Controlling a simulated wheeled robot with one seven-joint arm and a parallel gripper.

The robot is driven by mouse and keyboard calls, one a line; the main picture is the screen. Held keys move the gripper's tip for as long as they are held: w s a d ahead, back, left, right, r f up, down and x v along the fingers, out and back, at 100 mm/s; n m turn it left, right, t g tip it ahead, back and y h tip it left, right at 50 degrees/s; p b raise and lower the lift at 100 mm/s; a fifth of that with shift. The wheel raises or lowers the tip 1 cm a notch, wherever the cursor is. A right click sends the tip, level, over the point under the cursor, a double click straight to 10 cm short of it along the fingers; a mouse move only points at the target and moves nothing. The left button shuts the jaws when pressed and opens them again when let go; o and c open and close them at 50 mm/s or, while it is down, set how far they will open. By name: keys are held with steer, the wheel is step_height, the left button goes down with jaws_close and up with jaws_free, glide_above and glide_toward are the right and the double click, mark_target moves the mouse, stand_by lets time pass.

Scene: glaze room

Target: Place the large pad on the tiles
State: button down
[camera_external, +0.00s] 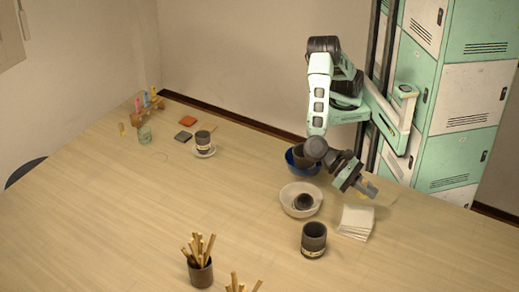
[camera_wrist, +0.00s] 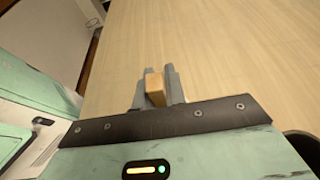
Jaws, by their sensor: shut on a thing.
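My gripper (camera_external: 364,186) is shut on an orange-tan block, which seems to be the large pad (camera_wrist: 155,88). In the wrist view the block stands between the two grey fingers, seen nearly end-on. In the external view only a small yellowish part of it shows at the fingertips. A stack of white square tiles (camera_external: 356,222) lies on the table at the right. My gripper is above the table, just above and beyond the stack in the picture, and apart from it. The tiles cannot be made out in the wrist view.
Left of the stack are a white bowl (camera_external: 291,206) holding a dark round thing, a dark cup (camera_external: 313,241), and a blue bowl (camera_external: 294,168) with a dark cup. A pot of sticks (camera_external: 200,270) stands in front. The table's middle left is clear.

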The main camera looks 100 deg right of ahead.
mark_target(363, 218)
step_height(363, 218, down, 10)
steer(key=shift+r+p, duration=0.25)
steer(key=shift+p, duration=0.4)
steer(key=shift+f, duration=0.2)
steer(key=c, duration=1.5)
jaws_free()
steer(key=shift+r, duration=0.1)
steer(key=shift+o, duration=0.2)
steer(key=shift+r, duration=0.15)
steer(key=b+v, duration=0.2)
steer(key=v, duration=1)
